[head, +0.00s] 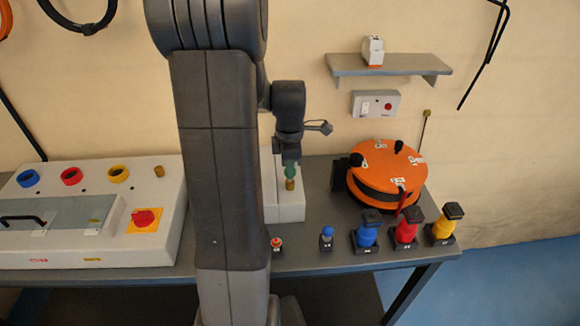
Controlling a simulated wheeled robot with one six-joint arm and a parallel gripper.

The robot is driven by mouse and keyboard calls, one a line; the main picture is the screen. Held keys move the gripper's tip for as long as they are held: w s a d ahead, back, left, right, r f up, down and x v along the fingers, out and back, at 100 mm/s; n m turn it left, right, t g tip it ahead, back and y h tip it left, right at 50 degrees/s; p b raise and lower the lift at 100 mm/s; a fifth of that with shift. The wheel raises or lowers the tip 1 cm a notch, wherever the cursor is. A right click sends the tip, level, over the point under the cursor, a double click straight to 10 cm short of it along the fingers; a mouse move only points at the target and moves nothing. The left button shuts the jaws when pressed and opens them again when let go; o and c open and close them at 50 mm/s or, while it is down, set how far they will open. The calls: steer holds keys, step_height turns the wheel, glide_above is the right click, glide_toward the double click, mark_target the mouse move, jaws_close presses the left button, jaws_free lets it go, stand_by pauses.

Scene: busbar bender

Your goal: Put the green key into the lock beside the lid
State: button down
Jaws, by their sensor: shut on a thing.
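My gripper (291,160) is shut on the green key (291,170), near the white box (290,206) right of my arm. A brass cylinder (290,184) shows directly below the green part; I cannot tell whether it is part of the key or a lock under it. A grey lid (50,212) with a black handle lies on the white console (165,242) at the left. A small brownish spot (93,228) at the lid's right edge is too small to identify. My arm hides the middle of the bench.
Blue, red and yellow rings (71,176), a brass cylinder (159,171) and a red switch (144,218) stand on the console. A shelf (400,64) hangs above.

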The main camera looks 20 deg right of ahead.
steer(key=shift+f+b, duration=0.45)
steer(key=shift+f, duration=0.25)
steer(key=c, duration=1.5)
jaws_free()
steer(key=shift+r, duration=0.1)
step_height(320, 180, up, 14)
steer(key=shift+f+b, duration=0.1)
steer(key=shift+b, duration=0.3)
step_height(320, 180, down, 14)
steer(key=shift+r+p, duration=0.1)
steer(key=shift+p, duration=0.35)
steer(key=shift+r, duration=0.25)
